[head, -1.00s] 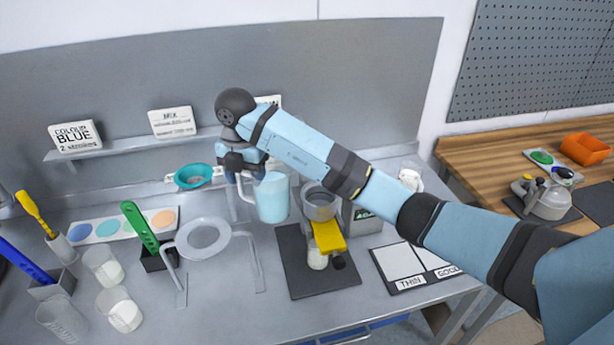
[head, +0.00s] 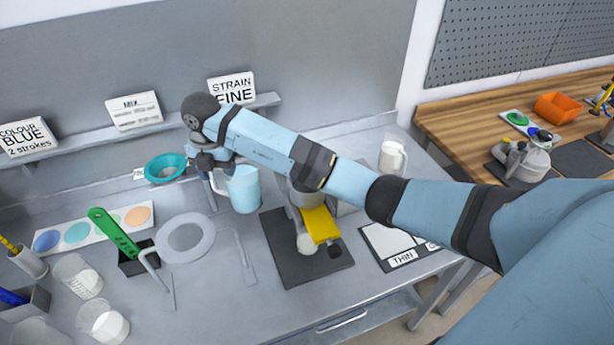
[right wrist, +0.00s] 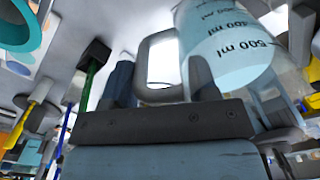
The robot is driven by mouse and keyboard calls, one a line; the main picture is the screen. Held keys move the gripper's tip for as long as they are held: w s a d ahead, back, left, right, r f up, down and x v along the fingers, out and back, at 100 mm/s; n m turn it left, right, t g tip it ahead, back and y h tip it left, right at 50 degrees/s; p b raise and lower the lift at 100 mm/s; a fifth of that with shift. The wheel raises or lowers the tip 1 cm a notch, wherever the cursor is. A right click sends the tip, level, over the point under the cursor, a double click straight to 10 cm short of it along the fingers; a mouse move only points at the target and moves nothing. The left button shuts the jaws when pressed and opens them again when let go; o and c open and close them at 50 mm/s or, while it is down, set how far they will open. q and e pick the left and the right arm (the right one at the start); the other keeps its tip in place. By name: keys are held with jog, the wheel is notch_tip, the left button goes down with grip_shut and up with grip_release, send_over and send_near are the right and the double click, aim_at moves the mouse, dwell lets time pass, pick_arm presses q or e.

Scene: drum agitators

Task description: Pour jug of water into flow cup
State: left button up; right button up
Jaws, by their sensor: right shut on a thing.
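A clear jug of pale blue water (head: 244,190) is held roughly upright above the bench, left of the flow cup. My right gripper (head: 210,166) is shut on its handle. In the right wrist view the jug (right wrist: 230,45) shows its millilitre marks, and its handle passes between my fingers (right wrist: 162,88). The grey flow cup (head: 303,197) sits in its stand, partly hidden behind my right forearm, with a yellow part (head: 320,225) in front and a small vessel (head: 305,243) below. My left gripper is not in view.
A teal strainer (head: 165,168) is behind the jug. Beakers (head: 104,322) are at front left.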

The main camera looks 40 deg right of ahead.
jog(key=shift+r, duration=0.15)
jog(key=shift+s+d+r+t+y, duration=0.25)
jog(key=shift+d+r+t+y, duration=0.1)
jog(key=shift+r, duration=0.1)
jog(key=shift+s+d+r+t+y, duration=0.25)
jog(key=shift+r+t+y, duration=0.1)
jog(key=shift+r, duration=0.1)
jog(key=shift+s+d+r+t+y, duration=0.35)
jog(key=shift+s+r+t+y, duration=0.1)
jog(key=shift+r, duration=0.15)
jog(key=shift+s+d+r+t+y, duration=0.35)
jog(key=shift+r+y, duration=0.05)
jog(key=shift+r, duration=0.2)
jog(key=shift+s+d+r+t+y, duration=0.35)
jog(key=shift+s+r+t+y, duration=0.1)
jog(key=shift+r, duration=0.15)
jog(key=shift+d, duration=0.15)
jog(key=shift+s+r, duration=0.15)
jog(key=shift+r, duration=0.05)
jog(key=shift+d+t, duration=0.15)
jog(key=shift+t, duration=0.1)
jog(key=shift+s+r+y, duration=0.15)
jog(key=shift+y, duration=0.15)
jog(key=shift+d, duration=0.15)
